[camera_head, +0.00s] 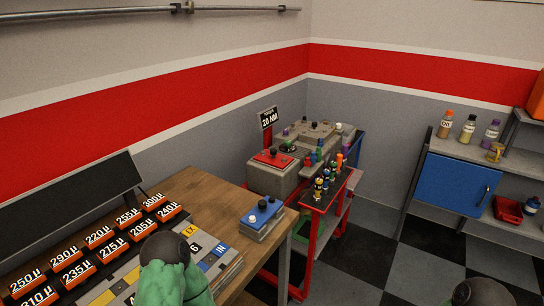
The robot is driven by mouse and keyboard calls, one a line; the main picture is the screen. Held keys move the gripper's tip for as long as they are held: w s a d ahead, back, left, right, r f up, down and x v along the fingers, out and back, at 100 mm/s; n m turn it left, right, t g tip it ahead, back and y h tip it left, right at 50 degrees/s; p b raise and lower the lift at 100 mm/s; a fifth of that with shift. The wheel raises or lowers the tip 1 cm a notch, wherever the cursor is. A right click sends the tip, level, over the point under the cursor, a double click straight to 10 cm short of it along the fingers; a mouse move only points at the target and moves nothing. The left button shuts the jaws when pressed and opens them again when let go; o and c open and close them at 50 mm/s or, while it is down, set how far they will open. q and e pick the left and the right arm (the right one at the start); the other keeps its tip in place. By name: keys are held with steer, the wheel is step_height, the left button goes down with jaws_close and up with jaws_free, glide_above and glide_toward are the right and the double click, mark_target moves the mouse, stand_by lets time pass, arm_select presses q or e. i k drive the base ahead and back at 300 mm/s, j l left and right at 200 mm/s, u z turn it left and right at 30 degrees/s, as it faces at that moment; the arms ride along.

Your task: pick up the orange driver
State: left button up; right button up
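A small upright item with an orange top (339,161), which looks like the orange driver, stands among several small coloured drivers on a red cart (318,198) in the middle of the view. It is small at this distance, and its lower part is hard to make out. Darker, yellow-banded drivers (320,187) stand in front of it to the left, and blue, red and green ones (313,157) stand behind them. Neither gripper's fingers show in the head view, and nothing is seen touching the orange item.
A wooden bench (205,195) with orange labelled blocks (75,275) and a blue-topped box (261,218) fills the left. A grey machine with a red top (273,172) stands beside the cart. A shelf with a blue cabinet (455,184) is at right. Checkered floor (400,270) lies open between.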

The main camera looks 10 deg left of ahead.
mark_target(339, 156)
steer(key=i+l+u, duration=0.4)
steer(key=l, duration=0.2)
steer(key=l+u, duration=0.2)
steer(key=i+l+u, duration=0.2)
steer(key=l, duration=0.25)
steer(key=k, duration=0.1)
